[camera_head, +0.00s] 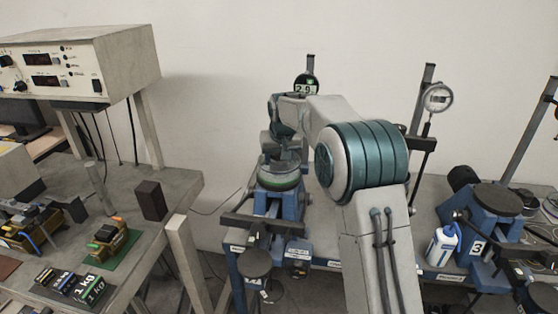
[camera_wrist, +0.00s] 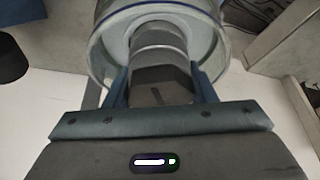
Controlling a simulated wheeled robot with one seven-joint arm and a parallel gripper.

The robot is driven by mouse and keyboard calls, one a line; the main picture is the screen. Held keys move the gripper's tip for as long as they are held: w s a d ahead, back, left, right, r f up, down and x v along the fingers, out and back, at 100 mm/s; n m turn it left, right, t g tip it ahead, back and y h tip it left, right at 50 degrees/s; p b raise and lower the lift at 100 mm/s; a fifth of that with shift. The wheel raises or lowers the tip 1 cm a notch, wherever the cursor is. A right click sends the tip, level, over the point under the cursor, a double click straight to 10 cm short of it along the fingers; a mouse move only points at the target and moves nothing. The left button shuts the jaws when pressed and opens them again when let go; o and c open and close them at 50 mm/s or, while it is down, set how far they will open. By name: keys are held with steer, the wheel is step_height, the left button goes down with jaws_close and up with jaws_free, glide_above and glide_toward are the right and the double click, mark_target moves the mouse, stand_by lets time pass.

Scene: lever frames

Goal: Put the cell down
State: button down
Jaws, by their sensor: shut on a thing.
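The cell (camera_head: 280,178) is a round, clear-walled vessel with a green band. In the head view it is at the top of a blue lever frame (camera_head: 277,203); I cannot tell whether it rests there or hangs just above. In the wrist view, the pale round cell (camera_wrist: 103,48) fills the top middle, with a grey stepped cylinder at its centre. My gripper (camera_wrist: 162,88) is shut on the dark faceted top of this cylinder, one blue finger on each side. In the head view, my gripper is over the cell, its fingertips mostly hidden. The cell's underside is hidden.
A second blue frame (camera_head: 485,215) marked 3 stands at right beside a white bottle (camera_head: 441,246). A dial gauge (camera_head: 437,97) is on a post. The left bench (camera_head: 130,195) holds a dark block (camera_head: 151,200) and 1 kg weights (camera_head: 75,286). A gap separates the benches.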

steer(key=shift+r, duration=0.1)
steer(key=c, duration=0.6)
jaws_free()
steer(key=a+b+v, duration=0.1)
steer(key=b+v, duration=0.1)
steer(key=v, duration=1)
steer(key=s+d, duration=0.8)
steer(key=s, duration=0.4)
steer(key=s+d+f, duration=0.2)
steer(key=s+f, duration=0.1)
steer(key=s, duration=0.5)
steer(key=s+d+f+m, duration=0.1)
steer(key=s+f, duration=0.3)
steer(key=s, duration=0.5)
steer(key=s+d+f+m, duration=0.1)
steer(key=s+d+f, duration=0.3)
steer(key=s, duration=0.4)
steer(key=shift+s+g+h, duration=0.4)
